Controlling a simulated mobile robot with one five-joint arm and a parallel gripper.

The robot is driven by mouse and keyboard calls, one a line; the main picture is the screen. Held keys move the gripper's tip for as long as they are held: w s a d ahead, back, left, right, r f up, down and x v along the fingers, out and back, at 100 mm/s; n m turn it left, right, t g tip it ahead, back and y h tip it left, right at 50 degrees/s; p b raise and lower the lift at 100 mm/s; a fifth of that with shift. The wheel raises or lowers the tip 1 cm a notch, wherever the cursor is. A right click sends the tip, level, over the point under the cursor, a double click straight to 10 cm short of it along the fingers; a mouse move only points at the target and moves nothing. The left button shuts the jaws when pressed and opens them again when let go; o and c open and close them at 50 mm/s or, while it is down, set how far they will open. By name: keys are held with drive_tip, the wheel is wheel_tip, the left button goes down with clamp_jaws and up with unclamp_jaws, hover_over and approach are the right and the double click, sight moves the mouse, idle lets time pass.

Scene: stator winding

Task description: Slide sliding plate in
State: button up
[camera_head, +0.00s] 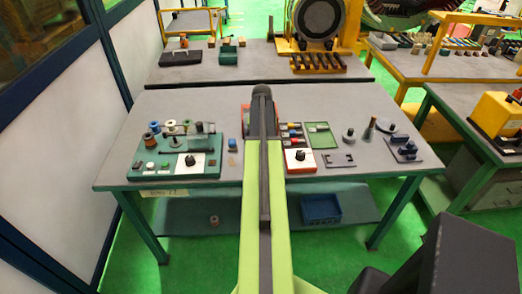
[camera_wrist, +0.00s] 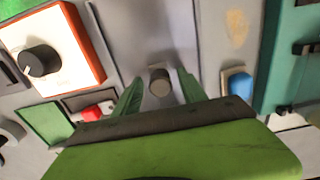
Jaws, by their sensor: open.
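A flat grey plate (camera_wrist: 145,35), which looks like the sliding plate, lies below my gripper in the wrist view. A short dark round knob (camera_wrist: 160,85) stands on it. My gripper (camera_wrist: 160,97) is open, with one green finger on each side of the knob. A gap shows on both sides, and I cannot tell how high the fingers are above the plate. In the head view my arm covers the plate; only part of a reddish block (camera_head: 246,117) shows beside the arm at the table's middle.
A white panel with a black knob (camera_wrist: 40,62) and orange rim is on the left in the wrist view. A blue button (camera_wrist: 240,87) is on the right, beside a green board (camera_wrist: 285,60). In the head view, small parts crowd both sides of the grey table (camera_head: 120,165).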

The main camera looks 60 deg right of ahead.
drive_tip(key=shift+r+p, duration=3.1)
drive_tip(key=shift+r, duration=0.05)
drive_tip(key=shift+f, duration=0.15)
